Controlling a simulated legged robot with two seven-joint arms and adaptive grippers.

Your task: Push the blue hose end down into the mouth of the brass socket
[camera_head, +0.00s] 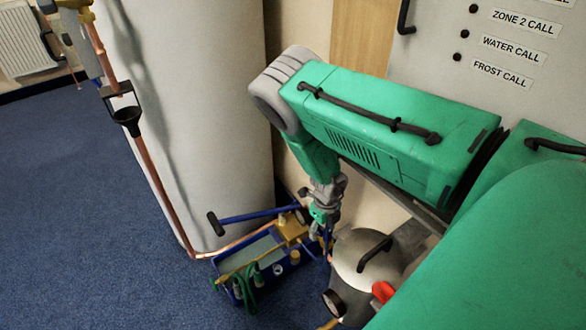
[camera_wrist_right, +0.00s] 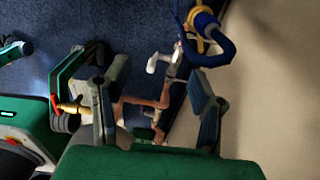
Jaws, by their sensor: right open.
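My right gripper (camera_head: 325,215) points down beside the blue test pump in the head view. In the right wrist view its two fingers (camera_wrist_right: 155,108) stand wide apart with nothing clearly held. A blue hose (camera_wrist_right: 222,48) curves near the tip of the right-hand finger, outside the gap, with a yellow brass ring or fitting (camera_wrist_right: 199,44) beside it. In the head view a thin blue piece (camera_head: 327,240) shows just below the gripper. I cannot make out the hose end or the brass socket's mouth for certain. My left gripper is not seen.
The pump's blue tray (camera_head: 268,278) has brass fittings (camera_head: 291,228), a long blue lever (camera_head: 250,215) and a green hose (camera_head: 246,288). A steel vessel (camera_head: 350,265) stands close on the right. A white cylinder (camera_head: 205,120) and copper pipe (camera_head: 160,185) rise behind. Blue carpet (camera_head: 80,220) at left is clear.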

